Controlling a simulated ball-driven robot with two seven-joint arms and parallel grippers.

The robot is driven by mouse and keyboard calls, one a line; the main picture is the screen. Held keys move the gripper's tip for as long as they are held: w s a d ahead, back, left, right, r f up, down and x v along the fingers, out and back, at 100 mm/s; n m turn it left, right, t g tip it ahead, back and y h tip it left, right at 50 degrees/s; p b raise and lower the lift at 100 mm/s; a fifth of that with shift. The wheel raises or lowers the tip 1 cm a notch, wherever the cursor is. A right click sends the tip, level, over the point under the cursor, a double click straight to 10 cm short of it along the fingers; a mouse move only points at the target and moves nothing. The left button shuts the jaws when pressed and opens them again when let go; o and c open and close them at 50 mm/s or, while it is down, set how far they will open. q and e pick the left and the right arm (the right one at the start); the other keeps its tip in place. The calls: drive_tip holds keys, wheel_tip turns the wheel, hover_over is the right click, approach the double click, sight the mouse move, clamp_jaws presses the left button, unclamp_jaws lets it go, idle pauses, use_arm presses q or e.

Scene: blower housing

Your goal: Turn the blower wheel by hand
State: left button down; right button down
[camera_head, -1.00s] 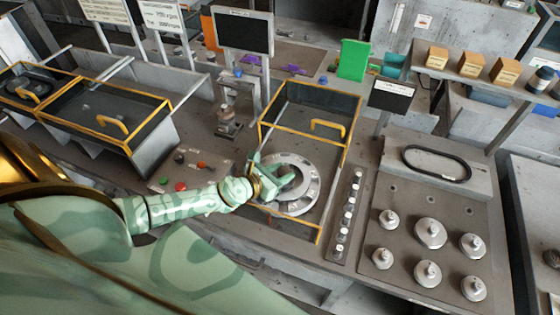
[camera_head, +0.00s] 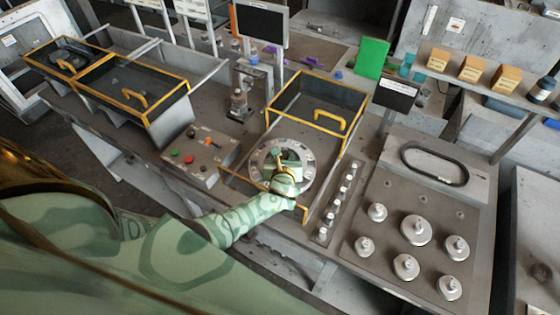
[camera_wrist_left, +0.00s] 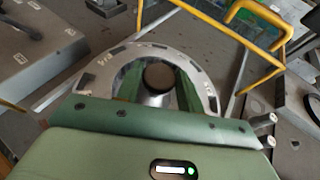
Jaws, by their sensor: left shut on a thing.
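The blower wheel is a round grey metal disc with marks around its rim (camera_head: 306,160). It lies flat in the open front part of the yellow-edged housing (camera_head: 333,100). In the left wrist view its ring (camera_wrist_left: 207,82) arches around a raised hub with a dark round top (camera_wrist_left: 158,77). My left gripper (camera_head: 282,157) is over the middle of the wheel, with the arm reaching in from the lower left. In the wrist view its green fingers (camera_wrist_left: 158,88) are on either side of the hub, shut on it. The gripper hides part of the wheel's near side. My right gripper is out of view.
A control box with coloured buttons (camera_head: 197,158) stands left of the wheel. A strip of small knobs (camera_head: 338,200) and a panel of several round metal parts (camera_head: 415,229) lie to the right. The housing's raised lid handle (camera_head: 330,118) is just behind the wheel.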

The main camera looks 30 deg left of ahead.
use_arm(q)
drive_tip(key=shift+w+d+f+n+y, duration=0.1)
drive_tip(key=shift+w+d+n+y, duration=0.05)
drive_tip(key=shift+n+y, duration=0.35)
drive_tip(key=shift+d+n+g+y+b, duration=0.1)
drive_tip(key=shift+n+g+y+b, duration=0.85)
drive_tip(key=shift+n+b, duration=0.2)
drive_tip(key=shift+w+n+g+y+b, duration=0.1)
drive_tip(key=shift+n+g+y+b, duration=0.35)
drive_tip(key=shift+n+g+b, duration=0.15)
drive_tip(key=shift+r+g, duration=0.2)
drive_tip(key=shift+g, duration=0.05)
drive_tip(key=shift+n, duration=0.25)
drive_tip(key=shift+w, duration=0.1)
drive_tip(key=c, duration=0.9)
unclamp_jaws()
